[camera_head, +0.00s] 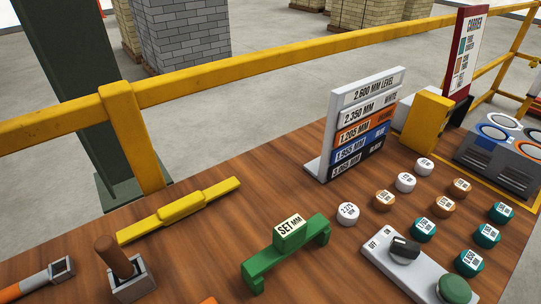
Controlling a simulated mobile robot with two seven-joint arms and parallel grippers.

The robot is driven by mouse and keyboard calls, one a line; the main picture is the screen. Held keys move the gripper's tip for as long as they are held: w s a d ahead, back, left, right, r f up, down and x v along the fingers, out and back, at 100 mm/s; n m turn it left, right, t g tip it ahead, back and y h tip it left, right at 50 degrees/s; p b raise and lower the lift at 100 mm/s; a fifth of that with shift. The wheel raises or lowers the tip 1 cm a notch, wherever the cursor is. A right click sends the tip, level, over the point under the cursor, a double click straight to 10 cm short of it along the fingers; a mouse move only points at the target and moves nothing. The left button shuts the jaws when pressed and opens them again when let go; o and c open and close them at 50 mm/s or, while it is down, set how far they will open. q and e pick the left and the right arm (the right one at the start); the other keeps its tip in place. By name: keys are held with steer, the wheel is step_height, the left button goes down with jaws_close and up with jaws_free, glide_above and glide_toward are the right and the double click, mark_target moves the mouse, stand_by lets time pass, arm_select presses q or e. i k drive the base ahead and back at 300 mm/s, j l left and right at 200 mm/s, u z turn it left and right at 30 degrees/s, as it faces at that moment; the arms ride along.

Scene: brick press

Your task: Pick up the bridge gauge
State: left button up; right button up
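The bridge gauge (288,243) is a green bridge-shaped piece with a block on top labelled "SET MM". It stands on its two end legs on the wooden table (210,255), at the lower middle of the head view, and lies slantwise from lower left to upper right. Nothing touches or covers it. Neither of my grippers is in view.
A yellow bar (181,209) lies behind left. A brown-handled lever (122,262) and an orange tool (35,282) are at lower left. A labelled rack (360,120) stands behind. Several round weights (347,213) and a switch panel (405,265) are right.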

mark_target(290, 235)
steer(key=k+j+u, duration=0.65)
steer(key=k, duration=0.2)
steer(key=j+z, duration=0.5)
steer(key=l+u, duration=1)
steer(key=l, duration=0.15)
steer(key=j+z, duration=1)
steer(key=l+u, duration=0.35)
steer(key=k+l+u, duration=0.3)
steer(key=l+u, duration=0.35)
steer(key=k+l, duration=0.05)
steer(key=l, duration=0.05)
